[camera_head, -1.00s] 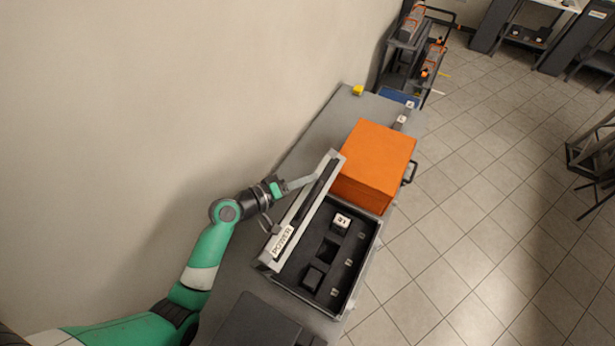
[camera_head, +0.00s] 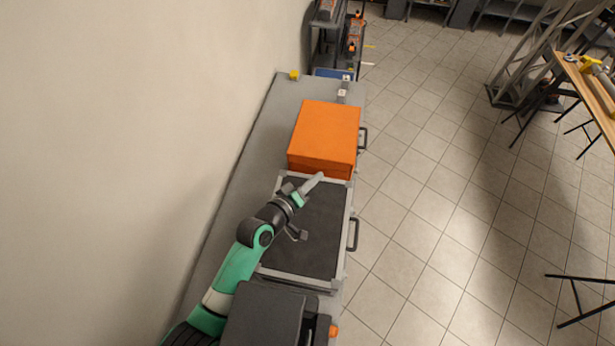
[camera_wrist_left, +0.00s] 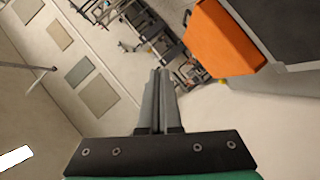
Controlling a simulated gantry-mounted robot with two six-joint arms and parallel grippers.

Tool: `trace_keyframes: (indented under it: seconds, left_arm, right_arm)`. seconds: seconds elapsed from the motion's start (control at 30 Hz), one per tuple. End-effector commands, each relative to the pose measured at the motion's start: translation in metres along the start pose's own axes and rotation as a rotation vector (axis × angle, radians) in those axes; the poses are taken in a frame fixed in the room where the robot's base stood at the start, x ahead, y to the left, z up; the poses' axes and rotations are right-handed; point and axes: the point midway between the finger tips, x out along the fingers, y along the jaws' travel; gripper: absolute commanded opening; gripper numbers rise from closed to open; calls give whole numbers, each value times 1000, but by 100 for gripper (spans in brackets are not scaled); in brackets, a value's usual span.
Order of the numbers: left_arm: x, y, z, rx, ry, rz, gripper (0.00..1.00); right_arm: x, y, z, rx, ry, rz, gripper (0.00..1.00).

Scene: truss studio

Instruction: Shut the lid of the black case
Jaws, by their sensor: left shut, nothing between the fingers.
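The black case (camera_head: 322,240) with a light metal frame lies on the grey bench. Its dark lid is down over the body, looks about flat, and hides the inside; I cannot tell whether a thin gap is left along the rim. My left gripper (camera_head: 318,178) is shut and empty above the lid's far end, close to the orange case. I cannot tell whether it touches the lid. In the left wrist view its fingers (camera_wrist_left: 161,75) are together, and a dark panel with a grey edge (camera_wrist_left: 285,25), seemingly the lid, shows at top right. My right gripper is out of view.
An orange case (camera_head: 325,130) stands just beyond the black case, also in the left wrist view (camera_wrist_left: 222,40). A dark case (camera_head: 262,318) lies at the near end. A yellow block (camera_head: 294,75) sits at the bench's far end. The wall is left; open tiled floor is right.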

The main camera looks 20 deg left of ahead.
Motion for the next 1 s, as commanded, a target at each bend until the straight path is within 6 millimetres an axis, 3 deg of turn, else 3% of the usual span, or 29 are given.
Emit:
trace_keyframes:
  seconds: [0.27,0.37,0.7,0.83,1.0]
  left_arm:
    - [-7,0,0,-1,-1,-1,0]
    - [-21,0,-1,-1,0,-1,0]
    - [-94,0,-1,-1,2,-1,0]
    - [-111,-1,0,-1,0,-1,0]
    - [-116,0,0,0,0,0,0]
  right_arm:
    - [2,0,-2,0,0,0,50]
    - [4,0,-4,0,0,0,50]
    - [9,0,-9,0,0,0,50]
    - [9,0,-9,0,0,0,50]
    - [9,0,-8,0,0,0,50]
